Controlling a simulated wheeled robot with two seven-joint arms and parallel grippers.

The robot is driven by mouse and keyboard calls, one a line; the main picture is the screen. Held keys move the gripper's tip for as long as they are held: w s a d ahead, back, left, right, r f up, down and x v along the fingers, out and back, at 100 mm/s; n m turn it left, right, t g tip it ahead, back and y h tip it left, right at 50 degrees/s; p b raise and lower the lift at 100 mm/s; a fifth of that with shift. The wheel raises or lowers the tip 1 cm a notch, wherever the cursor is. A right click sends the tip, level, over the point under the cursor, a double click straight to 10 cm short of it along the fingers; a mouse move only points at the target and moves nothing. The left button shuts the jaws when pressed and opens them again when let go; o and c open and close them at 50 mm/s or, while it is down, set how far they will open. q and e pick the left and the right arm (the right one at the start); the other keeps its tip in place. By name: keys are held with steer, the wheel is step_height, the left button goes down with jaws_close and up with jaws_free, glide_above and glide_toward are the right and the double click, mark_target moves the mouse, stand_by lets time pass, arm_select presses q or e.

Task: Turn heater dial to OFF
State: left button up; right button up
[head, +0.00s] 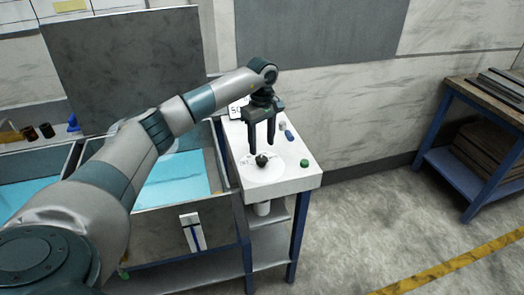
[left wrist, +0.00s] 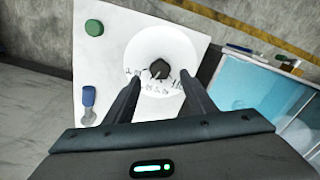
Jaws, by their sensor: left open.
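The heater dial is a small dark knob (head: 262,160) on a round white plate with markings (head: 268,176), on top of a white panel (head: 312,181). In the left wrist view the knob (left wrist: 159,68) sits at the middle of the white disc, with a pale pointer line and small printed marks on the side toward my gripper. The marks are too small to read. My left gripper (head: 262,142) is open, fingers pointing down, just above and behind the knob, apparently not touching it. In the left wrist view its fingertips (left wrist: 159,84) stand either side of the knob. My right gripper is out of view.
A sign (head: 237,108) stands at the back. Left is an open tank with blue liquid (head: 175,180). A blue-framed bench (head: 470,150) stands right.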

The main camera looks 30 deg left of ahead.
mark_target(262, 158)
arm_select(q)
steer(key=shift+f+p, duration=0.85)
steer(key=shift+f, duration=2.05)
steer(key=c, duration=1)
